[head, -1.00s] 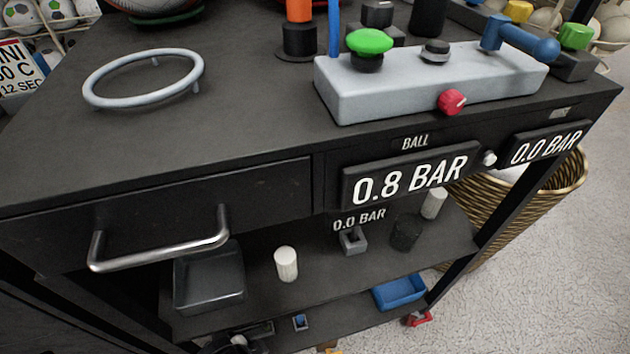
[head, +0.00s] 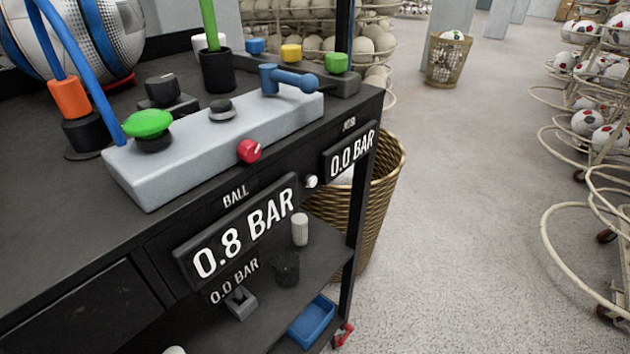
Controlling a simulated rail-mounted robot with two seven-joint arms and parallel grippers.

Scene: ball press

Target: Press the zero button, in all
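A light grey control block (head: 180,165) stands along the bench top's front edge. It carries a green mushroom button (head: 148,123), a small dark button (head: 222,108), a red knob (head: 249,150) on its front face and a blue lever (head: 285,80). A small white round button (head: 311,181) sits on the bench front between two displays. The BALL display (head: 243,230) reads 0.8 BAR; the right display (head: 352,153) reads 0.0 BAR. No button's label reads as zero. Neither of my grippers is in view.
A ball (head: 75,38) stands at the back left with an orange-and-black fitting (head: 75,112) before it. Blue, yellow and green buttons sit on a dark box (head: 345,83). A wicker basket (head: 380,205) stands right of the bench. Open floor and ball racks lie further right.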

